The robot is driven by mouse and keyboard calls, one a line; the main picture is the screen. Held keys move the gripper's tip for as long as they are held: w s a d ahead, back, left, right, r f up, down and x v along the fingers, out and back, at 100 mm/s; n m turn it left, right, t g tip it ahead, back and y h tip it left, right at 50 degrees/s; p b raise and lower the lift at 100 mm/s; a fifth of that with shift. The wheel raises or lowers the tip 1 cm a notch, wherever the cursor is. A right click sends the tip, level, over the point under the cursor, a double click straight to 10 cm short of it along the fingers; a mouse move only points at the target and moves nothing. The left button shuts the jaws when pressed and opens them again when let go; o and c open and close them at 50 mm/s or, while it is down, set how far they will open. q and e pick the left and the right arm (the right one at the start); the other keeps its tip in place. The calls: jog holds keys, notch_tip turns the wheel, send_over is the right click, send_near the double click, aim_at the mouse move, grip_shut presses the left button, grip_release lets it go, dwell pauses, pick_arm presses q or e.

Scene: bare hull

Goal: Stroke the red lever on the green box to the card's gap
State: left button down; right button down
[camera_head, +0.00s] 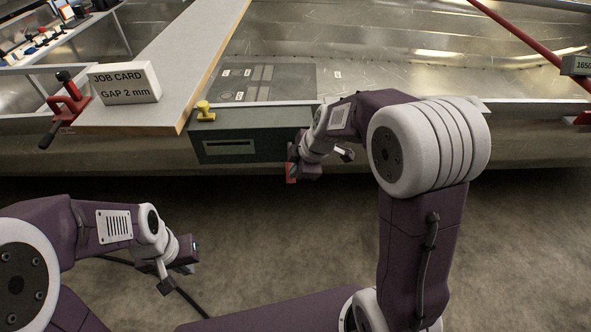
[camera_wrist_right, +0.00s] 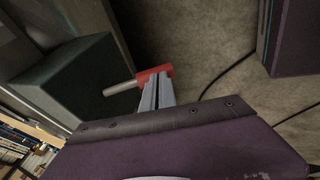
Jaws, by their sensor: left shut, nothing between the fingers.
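The dark green box (camera_head: 238,145) hangs at the front edge of the metal hull, with a slot in its face and a yellow knob (camera_head: 205,111) on top. The lever's red grip (camera_head: 291,172) is at its right side; in the right wrist view the red grip (camera_wrist_right: 153,73) ends a grey rod (camera_wrist_right: 121,87) beside the box (camera_wrist_right: 70,85). My right gripper (camera_wrist_right: 158,78) has its close-set fingertips at the red grip; whether they clasp it is unclear. The white job card (camera_head: 125,83) reads "GAP 2 mm". My left gripper (camera_head: 180,270) is shut and empty, low at left, away from the box.
The card stands on a pale board (camera_head: 165,65), beside a red clamp (camera_head: 66,101). A red bar (camera_head: 525,40) crosses at upper right. The floor in front of the hull is mostly clear, with a dark cable.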

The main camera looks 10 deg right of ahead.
jog(key=shift+s+f, duration=0.1)
jog(key=shift+f, duration=0.05)
jog(key=p+v, duration=0.4)
jog(key=v, duration=0.5)
jog(key=shift+p, duration=0.3)
